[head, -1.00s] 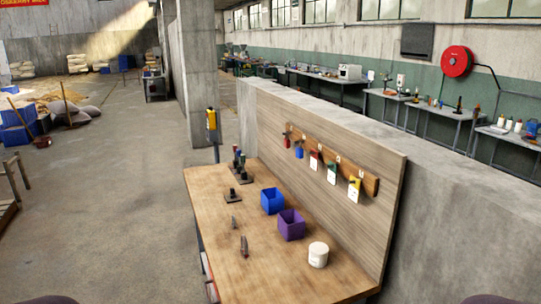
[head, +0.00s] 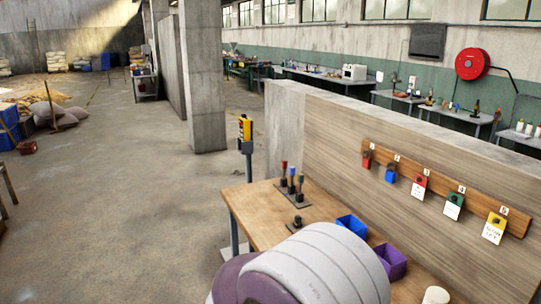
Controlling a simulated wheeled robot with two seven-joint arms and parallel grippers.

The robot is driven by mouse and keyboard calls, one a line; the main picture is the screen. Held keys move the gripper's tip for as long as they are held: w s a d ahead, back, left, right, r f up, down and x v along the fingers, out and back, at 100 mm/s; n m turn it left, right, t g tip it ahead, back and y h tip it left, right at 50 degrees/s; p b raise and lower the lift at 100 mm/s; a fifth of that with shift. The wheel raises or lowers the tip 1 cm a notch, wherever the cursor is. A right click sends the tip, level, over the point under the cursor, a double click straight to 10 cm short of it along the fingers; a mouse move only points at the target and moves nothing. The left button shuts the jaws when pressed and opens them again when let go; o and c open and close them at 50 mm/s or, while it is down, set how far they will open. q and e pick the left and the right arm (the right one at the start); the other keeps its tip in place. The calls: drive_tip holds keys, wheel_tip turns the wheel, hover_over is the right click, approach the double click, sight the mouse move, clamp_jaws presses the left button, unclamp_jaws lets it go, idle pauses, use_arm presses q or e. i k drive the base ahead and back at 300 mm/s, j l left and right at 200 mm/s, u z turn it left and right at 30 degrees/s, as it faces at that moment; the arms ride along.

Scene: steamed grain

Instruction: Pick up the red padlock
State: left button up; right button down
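A wooden rack (head: 440,196) on the upright panel holds a row of hanging pieces. The leftmost piece, a small red one (head: 367,160), looks like the red padlock, though it is too small to be sure. A blue piece (head: 390,173) hangs just right of it. Farther right hang a red tag with a white card (head: 419,186), a green one (head: 453,206) and a yellow one (head: 494,228). Neither gripper shows; only a rounded white and purple link of my arm is at the bottom centre, hiding the front of the workbench.
The wooden workbench (head: 257,213) stands before the panel (head: 335,135). On it are a blue bin (head: 352,225), a purple bin (head: 390,262), a white pot (head: 436,296) and a stand with red, blue and green upright pieces (head: 291,189). Open floor (head: 120,210) lies left.

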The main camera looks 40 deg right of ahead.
sight(366, 161)
drive_tip(key=i+z, duration=0.15)
drive_tip(key=i, duration=0.35)
drive_tip(key=i+j+z, duration=0.15)
drive_tip(key=i, duration=0.35)
drive_tip(key=i+j+z, duration=0.2)
drive_tip(key=i, duration=0.25)
drive_tip(key=l, duration=0.1)
